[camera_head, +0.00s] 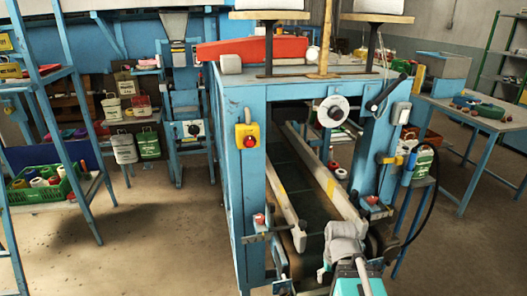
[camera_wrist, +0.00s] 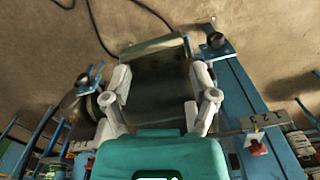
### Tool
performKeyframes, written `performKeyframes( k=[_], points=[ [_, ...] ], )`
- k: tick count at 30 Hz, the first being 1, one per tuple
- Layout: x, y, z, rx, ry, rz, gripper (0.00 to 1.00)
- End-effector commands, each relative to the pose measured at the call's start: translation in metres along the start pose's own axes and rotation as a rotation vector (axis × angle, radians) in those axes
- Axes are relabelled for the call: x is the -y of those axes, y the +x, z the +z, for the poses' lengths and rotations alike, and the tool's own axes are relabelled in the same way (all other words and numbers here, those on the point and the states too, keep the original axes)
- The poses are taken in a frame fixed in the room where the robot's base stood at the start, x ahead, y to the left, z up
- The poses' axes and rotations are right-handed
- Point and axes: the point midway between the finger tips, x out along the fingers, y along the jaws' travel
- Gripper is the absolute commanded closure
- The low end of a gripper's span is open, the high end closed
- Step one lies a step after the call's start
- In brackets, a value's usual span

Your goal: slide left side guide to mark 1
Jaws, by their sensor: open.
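The matching right side guide (camera_head: 323,175) runs along the belt's other side. My gripper (camera_head: 343,243) is over the belt's front end, right of the left guide's near end and apart from it. In the wrist view my gripper (camera_wrist: 159,78) is open and empty, its fingers spread above the belt. A numbered scale plate (camera_wrist: 268,119) shows at the right there, beside a red knob (camera_wrist: 258,149). The guide's position against the marks is unclear.
The blue machine frame (camera_head: 227,150) encloses the belt, with a red-button yellow box (camera_head: 248,136) on its post. A crank (camera_head: 387,92) and handwheel (camera_head: 333,111) stick out above. A black cable (camera_head: 434,205) hangs at the right.

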Motion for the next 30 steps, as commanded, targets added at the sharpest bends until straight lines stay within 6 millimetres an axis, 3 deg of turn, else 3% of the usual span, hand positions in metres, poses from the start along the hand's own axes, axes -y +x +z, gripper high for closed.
performKeyframes(
  k=[8,14,30],
  points=[
    [0.001,-0.003,-0.005,0.0,0.007,0.0,0.21],
    [0.006,-0.021,-0.033,0.0,0.055,0.0,0.21],
    [0.051,-0.114,-0.192,0.0,0.384,0.0,0.21]
  ],
)
